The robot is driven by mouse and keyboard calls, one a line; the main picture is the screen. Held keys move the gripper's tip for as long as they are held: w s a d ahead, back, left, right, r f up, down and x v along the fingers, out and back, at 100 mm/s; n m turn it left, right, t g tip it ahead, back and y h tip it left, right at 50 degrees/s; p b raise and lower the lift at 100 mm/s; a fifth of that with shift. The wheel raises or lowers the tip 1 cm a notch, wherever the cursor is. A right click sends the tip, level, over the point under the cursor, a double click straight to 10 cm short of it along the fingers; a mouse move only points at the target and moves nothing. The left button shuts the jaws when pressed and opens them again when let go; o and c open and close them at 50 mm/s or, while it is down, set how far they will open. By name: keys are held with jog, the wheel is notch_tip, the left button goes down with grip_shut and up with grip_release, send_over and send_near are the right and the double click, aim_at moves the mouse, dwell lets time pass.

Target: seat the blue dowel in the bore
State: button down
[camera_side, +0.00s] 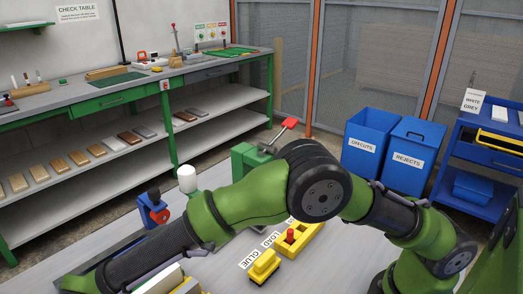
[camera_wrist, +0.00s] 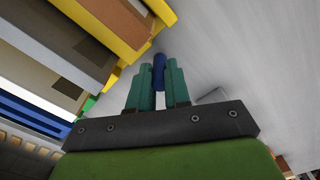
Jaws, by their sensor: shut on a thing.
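In the wrist view the blue dowel (camera_wrist: 159,70) stands out from between the teal fingers of my gripper (camera_wrist: 159,80), which is shut on it. Pale grey surface shows beyond and to the right of the dowel. I cannot make out the bore in either view. In the side view my arm reaches across the bench to the lower left, and my gripper and the dowel are not visible there.
Boards with yellow edging (camera_wrist: 105,30) lie close left of my gripper in the wrist view. In the side view, a yellow block (camera_side: 264,267) is by the GLUE label, and a yellow holder with a red knob (camera_side: 291,237) is by LOAD. A white-topped bottle (camera_side: 187,178) stands behind my arm.

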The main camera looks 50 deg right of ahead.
jog(key=c, duration=1.1)
grip_release()
jog(key=shift+f, duration=0.1)
jog(key=shift+d, duration=0.1)
jog(key=shift+w, duration=0.1)
